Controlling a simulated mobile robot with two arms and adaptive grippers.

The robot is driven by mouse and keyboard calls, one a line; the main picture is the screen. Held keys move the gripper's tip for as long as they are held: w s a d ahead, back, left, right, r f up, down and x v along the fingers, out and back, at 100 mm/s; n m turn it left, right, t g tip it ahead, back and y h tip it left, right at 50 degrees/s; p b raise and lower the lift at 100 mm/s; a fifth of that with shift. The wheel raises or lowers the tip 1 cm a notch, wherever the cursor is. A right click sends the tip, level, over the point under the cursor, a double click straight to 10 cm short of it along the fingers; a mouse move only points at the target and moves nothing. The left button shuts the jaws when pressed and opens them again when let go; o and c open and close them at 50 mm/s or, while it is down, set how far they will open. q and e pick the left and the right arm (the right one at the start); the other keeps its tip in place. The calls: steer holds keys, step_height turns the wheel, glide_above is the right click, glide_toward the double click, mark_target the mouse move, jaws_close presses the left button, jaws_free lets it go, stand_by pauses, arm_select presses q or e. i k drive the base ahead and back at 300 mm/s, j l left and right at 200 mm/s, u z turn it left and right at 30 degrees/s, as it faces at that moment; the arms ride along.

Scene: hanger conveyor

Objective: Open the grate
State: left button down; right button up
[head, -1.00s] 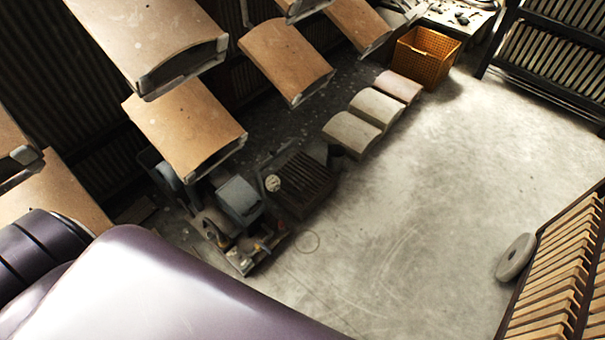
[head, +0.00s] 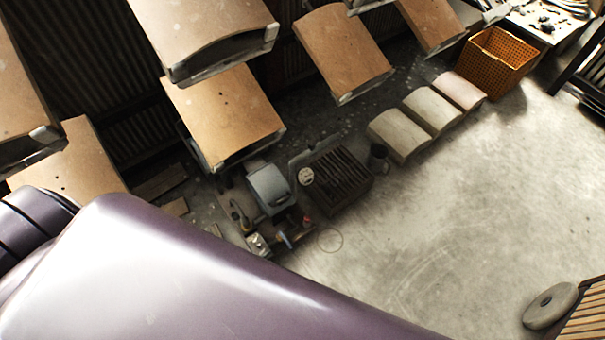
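A dark slatted grate (head: 338,178) sits low on the floor near the middle of the head view. Its bars lie side by side across its top and it looks closed. A round pale gauge-like disc (head: 306,176) is at its left edge. A grey box-shaped machine (head: 270,189) stands just left of it. My large purple arm link fills the lower left of the view. Neither of my grippers is in view, so their state is hidden.
Curved tan panels (head: 225,112) hang above, left of and behind the grate. Pale curved blocks (head: 398,136) and an orange basket (head: 495,62) stand to the right. A round stone disc (head: 550,306) lies lower right. The concrete floor (head: 450,220) is clear.

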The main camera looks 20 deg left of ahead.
mark_target(323, 187)
steer(key=i+u, duration=0.45)
steer(key=i+l+u, duration=0.2)
steer(key=u, duration=0.25)
